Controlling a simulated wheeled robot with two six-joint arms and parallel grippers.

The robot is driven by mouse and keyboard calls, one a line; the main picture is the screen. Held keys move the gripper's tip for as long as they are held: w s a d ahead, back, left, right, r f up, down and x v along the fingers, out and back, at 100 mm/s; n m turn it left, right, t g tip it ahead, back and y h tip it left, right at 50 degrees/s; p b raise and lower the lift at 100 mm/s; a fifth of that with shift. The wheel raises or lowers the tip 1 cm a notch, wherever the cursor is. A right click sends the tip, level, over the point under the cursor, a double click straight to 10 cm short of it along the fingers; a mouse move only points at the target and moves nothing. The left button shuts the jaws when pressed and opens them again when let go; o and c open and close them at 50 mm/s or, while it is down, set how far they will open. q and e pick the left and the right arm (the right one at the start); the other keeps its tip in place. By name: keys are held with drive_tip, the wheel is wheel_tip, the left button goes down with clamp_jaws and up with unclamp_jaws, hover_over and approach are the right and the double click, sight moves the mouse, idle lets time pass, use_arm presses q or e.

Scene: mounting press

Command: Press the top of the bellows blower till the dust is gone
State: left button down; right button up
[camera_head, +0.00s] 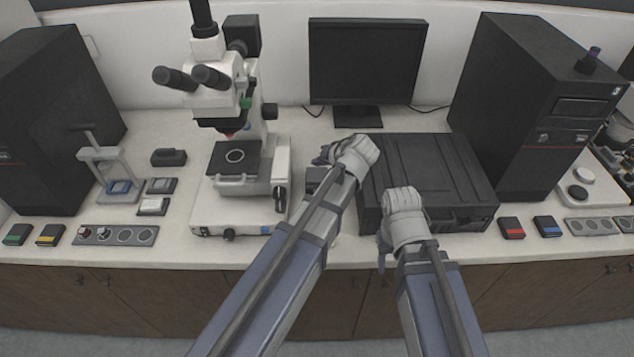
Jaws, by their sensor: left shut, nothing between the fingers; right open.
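My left gripper (323,156) is shut and empty, right of the microscope (235,156) and left of the black case. A small dark block (314,176) sits on the bench just below its fingers, partly hidden by my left arm; it may be the bellows blower, but I cannot tell for sure. I cannot tell whether the fingers touch it. My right gripper (382,248) is open at the bench's front edge, in front of the black case. No dust can be made out at this size.
A closed black case (440,170) fills the middle right of the bench (330,249). A monitor (365,62) stands behind it. Black towers stand left (50,120) and right (535,105). A small press stand (112,165) and a black object (168,157) are left of the microscope.

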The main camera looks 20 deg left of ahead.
sight(315, 173)
use_arm(q)
drive_tip(key=shift+f+b, duration=0.55)
drive_tip(key=shift+f, duration=0.45)
use_arm(e)
drive_tip(key=shift+f, duration=0.95)
use_arm(q)
drive_tip(key=shift+f, duration=0.1)
use_arm(e)
drive_tip(key=shift+f, duration=0.1)
use_arm(q)
drive_tip(key=shift+f+b, duration=0.3)
drive_tip(key=shift+b, duration=0.1)
use_arm(e)
drive_tip(key=shift+f, duration=0.35)
use_arm(q)
drive_tip(key=shift+f+b, duration=0.8)
use_arm(e)
drive_tip(key=shift+f, duration=0.75)
use_arm(q)
drive_tip(key=shift+r, duration=0.1)
use_arm(e)
drive_tip(key=shift+r, duration=0.1)
use_arm(q)
drive_tip(key=shift+r+p, duration=1.15)
drive_tip(key=shift+p, duration=0.1)
use_arm(e)
drive_tip(key=shift+r, duration=1.1)
drive_tip(key=shift+r, duration=0.1)
